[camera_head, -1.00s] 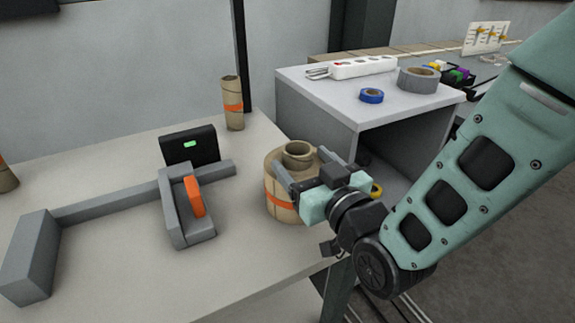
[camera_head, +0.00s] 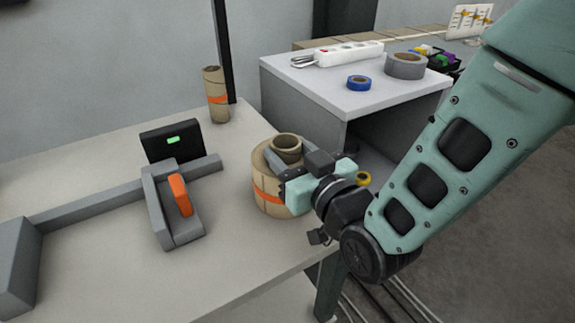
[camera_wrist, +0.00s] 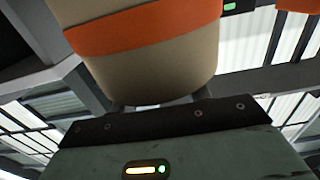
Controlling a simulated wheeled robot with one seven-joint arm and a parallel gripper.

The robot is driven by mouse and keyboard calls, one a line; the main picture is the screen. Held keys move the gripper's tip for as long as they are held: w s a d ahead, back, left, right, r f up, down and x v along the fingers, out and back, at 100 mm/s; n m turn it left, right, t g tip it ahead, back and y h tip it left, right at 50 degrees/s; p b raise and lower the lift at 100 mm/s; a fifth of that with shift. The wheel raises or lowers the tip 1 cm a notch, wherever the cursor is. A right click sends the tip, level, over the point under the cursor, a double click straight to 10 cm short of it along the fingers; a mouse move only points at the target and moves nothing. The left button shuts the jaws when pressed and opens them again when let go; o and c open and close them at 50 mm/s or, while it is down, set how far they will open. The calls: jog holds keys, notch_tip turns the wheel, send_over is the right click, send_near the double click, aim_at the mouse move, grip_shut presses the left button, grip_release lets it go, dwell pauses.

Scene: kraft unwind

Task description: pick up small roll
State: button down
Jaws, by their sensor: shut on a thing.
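The small roll is a short, wide brown paper roll (camera_head: 262,172) with an orange band and a core tube (camera_head: 287,142) standing out of its top. It stands upright near the table's right edge. My gripper (camera_head: 291,180) reaches it from the right and is shut on it. The jaws partly hide its right side. In the wrist view the roll (camera_wrist: 150,65) and its orange band fill the upper middle, close in front of the gripper's dark front edge. I cannot tell whether the roll's base is off the table.
The pale table (camera_head: 115,175) holds a taller, narrow brown roll (camera_head: 213,88) at the back, a black device (camera_head: 177,143) with a green light, and a grey fixture (camera_head: 162,220) with an orange block (camera_head: 180,195). A white cabinet (camera_head: 320,95) stands close behind.

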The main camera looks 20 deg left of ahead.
notch_tip(320, 180, up, 10)
jog(key=shift+r, duration=0.15)
dwell(0.3)
